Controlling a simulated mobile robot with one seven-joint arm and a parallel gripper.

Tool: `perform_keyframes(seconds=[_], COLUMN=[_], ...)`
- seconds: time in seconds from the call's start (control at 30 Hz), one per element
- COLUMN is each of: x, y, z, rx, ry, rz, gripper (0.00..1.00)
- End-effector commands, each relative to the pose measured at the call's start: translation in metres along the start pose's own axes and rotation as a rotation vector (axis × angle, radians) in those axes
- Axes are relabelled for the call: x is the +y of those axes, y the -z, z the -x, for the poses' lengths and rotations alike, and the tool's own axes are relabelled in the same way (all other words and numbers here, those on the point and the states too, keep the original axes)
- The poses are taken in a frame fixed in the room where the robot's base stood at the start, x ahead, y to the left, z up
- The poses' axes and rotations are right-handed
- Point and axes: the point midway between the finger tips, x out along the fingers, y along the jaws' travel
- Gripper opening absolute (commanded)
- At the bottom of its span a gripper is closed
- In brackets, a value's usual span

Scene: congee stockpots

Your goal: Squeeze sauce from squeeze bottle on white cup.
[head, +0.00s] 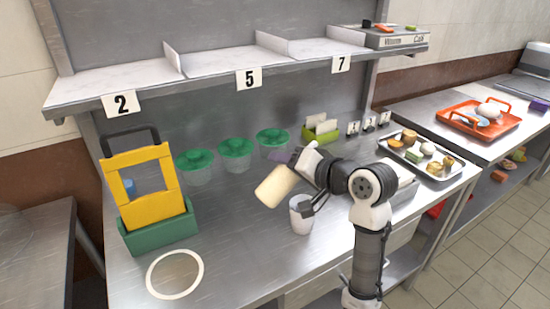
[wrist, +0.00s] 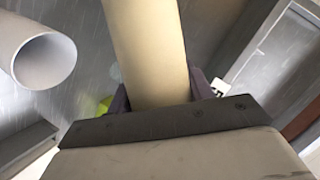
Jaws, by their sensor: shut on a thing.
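A cream squeeze bottle (head: 274,186) is tilted in the air above the steel counter, up and to the left of the white cup (head: 301,214). My gripper (head: 294,165) is shut on the bottle; its dark fingers flank it in the wrist view (wrist: 160,92). The bottle (wrist: 150,45) runs up out of the wrist view, so its far end is cut off there. No nozzle can be made out in the head view. The cup stands upright below my wrist, partly behind a piece of my arm. In the wrist view the cup (wrist: 45,60) shows its open mouth, apart from the bottle.
A yellow rack in a green base (head: 160,235) and a white ring (head: 175,273) are at left. Green-lidded containers (head: 236,148) stand behind the bottle. A food tray (head: 428,160) is at right. A numbered shelf (head: 215,62) overhangs the back.

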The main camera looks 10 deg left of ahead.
Motion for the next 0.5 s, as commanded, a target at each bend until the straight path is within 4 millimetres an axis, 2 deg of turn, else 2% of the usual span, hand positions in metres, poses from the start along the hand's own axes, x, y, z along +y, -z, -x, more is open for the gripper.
perform_keyframes(seconds=[0.27, 0.5], x=[0.002, -0.007], y=[-0.007, -0.037], z=[0.002, -0.010], rx=[-0.006, -0.048], ry=[0.045, 0.198], rz=[-0.123, -0.487], gripper=[0.41, 0.41])
